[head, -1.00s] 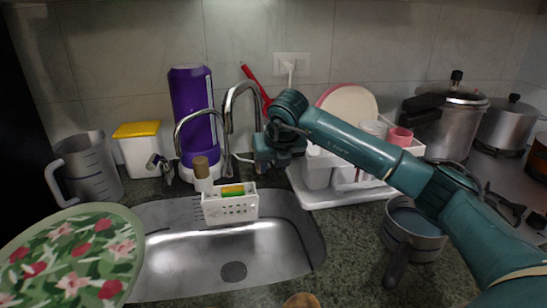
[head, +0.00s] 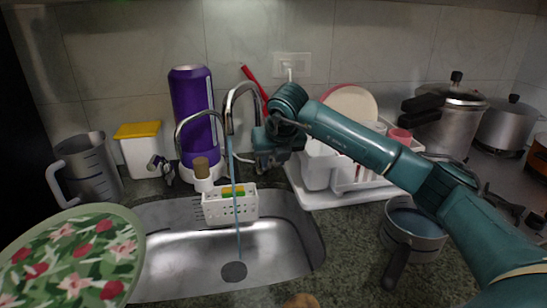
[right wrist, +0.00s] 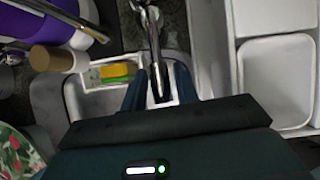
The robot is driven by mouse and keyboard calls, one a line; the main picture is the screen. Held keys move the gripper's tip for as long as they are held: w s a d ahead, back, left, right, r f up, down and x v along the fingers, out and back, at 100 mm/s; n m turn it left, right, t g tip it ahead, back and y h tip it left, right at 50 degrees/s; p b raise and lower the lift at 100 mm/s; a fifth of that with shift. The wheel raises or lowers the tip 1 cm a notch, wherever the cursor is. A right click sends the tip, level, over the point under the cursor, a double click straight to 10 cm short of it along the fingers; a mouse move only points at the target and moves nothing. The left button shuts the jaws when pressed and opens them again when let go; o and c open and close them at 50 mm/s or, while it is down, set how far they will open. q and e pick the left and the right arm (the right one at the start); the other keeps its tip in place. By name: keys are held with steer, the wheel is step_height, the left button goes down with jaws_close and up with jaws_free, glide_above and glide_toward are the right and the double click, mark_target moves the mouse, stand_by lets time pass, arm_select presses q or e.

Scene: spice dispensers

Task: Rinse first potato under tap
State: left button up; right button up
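A tall chrome tap (head: 229,105) stands behind the sink, and a thin blue stream of water (head: 237,200) runs from it down to the drain. My right gripper (head: 258,146) is just right of the tap. In the right wrist view its two fingers (right wrist: 161,92) are apart, with a chrome part of the tap (right wrist: 152,40) reaching between them; I cannot tell if they touch it. A rounded brown thing, likely a potato (head: 302,301), shows at the bottom edge in front of the sink, mostly cut off. My left gripper is not in view.
The steel sink (head: 180,270) holds a white caddy (head: 230,209) with a sponge at its back edge. A floral plate (head: 70,255) is at the left. A white dish rack (head: 350,190) and a grey pot (head: 415,225) are at the right.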

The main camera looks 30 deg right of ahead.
steer(key=o, duration=0.5)
steer(key=shift+f, duration=0.1)
steer(key=p+v, duration=0.2)
steer(key=v, duration=0.5)
steer(key=shift+p, duration=0.35)
steer(key=shift+s+f, duration=0.1)
steer(key=shift+s, duration=0.05)
